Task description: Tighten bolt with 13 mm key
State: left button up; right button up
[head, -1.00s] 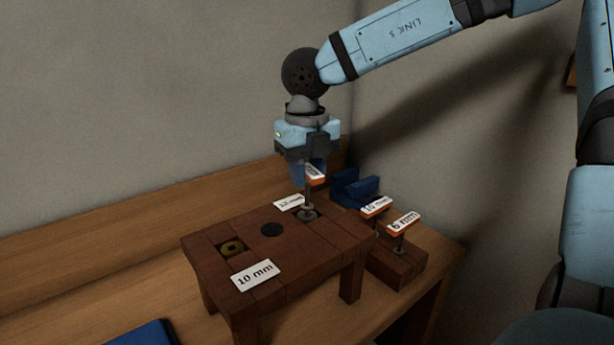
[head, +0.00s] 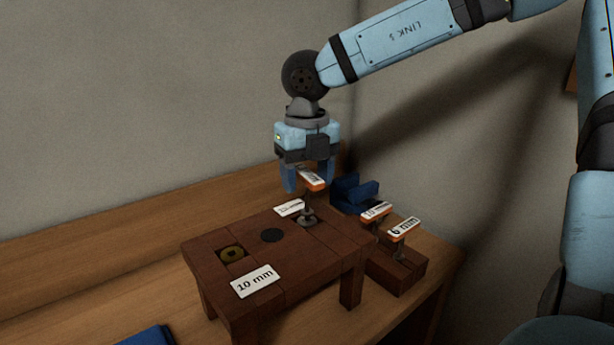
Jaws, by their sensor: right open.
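A small brown wooden bench (head: 210,290) stands on the table. A key with an orange and white handle (head: 313,181) stands upright on the bolt fitting (head: 307,217) at its far right; its label is too small to read. My right gripper (head: 308,184) points down with its fingers apart around the key's handle, and whether they touch it I cannot tell. Two more keys stand in a wooden block, one labelled 10 mm (head: 375,211) and one labelled 6 mm (head: 404,229). My left gripper is not in view.
A label (head: 290,208) lies by the bolt fitting, and a 10 mm label (head: 255,281) lies near a brass ring (head: 232,253) in the bench top. A blue holder (head: 352,193) stands behind the key block (head: 398,275). A wall rises behind the table.

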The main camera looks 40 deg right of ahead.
jog(key=shift+r+p, duration=1.4)
jog(key=shift+r, duration=1.9)
jog(key=shift+a+f, duration=0.1)
